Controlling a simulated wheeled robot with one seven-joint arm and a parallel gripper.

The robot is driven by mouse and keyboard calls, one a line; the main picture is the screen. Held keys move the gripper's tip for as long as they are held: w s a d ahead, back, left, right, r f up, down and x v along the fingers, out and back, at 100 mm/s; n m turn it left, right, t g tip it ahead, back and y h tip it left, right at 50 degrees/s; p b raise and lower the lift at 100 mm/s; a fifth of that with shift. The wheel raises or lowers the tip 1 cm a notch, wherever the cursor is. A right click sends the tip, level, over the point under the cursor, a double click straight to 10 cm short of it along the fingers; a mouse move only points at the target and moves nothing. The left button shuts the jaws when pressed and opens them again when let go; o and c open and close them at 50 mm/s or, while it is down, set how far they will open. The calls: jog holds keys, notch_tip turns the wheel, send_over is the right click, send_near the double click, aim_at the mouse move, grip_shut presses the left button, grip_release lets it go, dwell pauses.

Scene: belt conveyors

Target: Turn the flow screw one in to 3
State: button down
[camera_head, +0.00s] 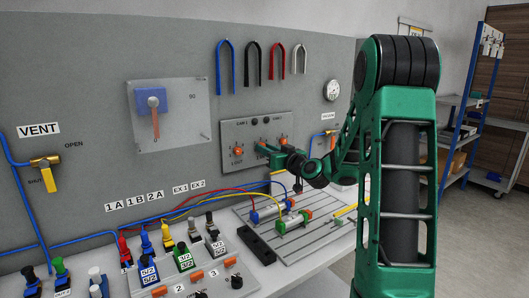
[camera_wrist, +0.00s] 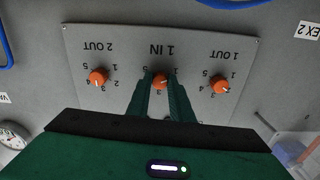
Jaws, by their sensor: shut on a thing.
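The flow screw panel (camera_head: 256,130) is a grey plate on the upright board. It carries several orange knobs, and in the wrist view it appears upside down. The 1 IN screw (camera_wrist: 160,81) is the orange knob in the middle of the wrist view. My gripper (camera_wrist: 161,88) has its two green fingers on either side of this knob and is shut on it. The fingers hide much of its scale, and its exact setting is hard to read. In the head view my gripper (camera_head: 265,149) reaches the panel from the right.
The 1 OUT screw (camera_wrist: 220,84) and the 2 OUT screw (camera_wrist: 98,77) flank my fingers closely. A gauge (camera_head: 332,90) and a yellow valve (camera_head: 328,133) are right of the panel. Below stand a slotted plate (camera_head: 318,234) with cylinders and hoses, and several coloured valves.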

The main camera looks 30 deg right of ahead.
jog(key=shift+f+m, duration=0.1)
jog(key=shift+m, duration=11.3)
jog(key=shift+s, duration=0.1)
jog(key=c, duration=1.6)
grip_release()
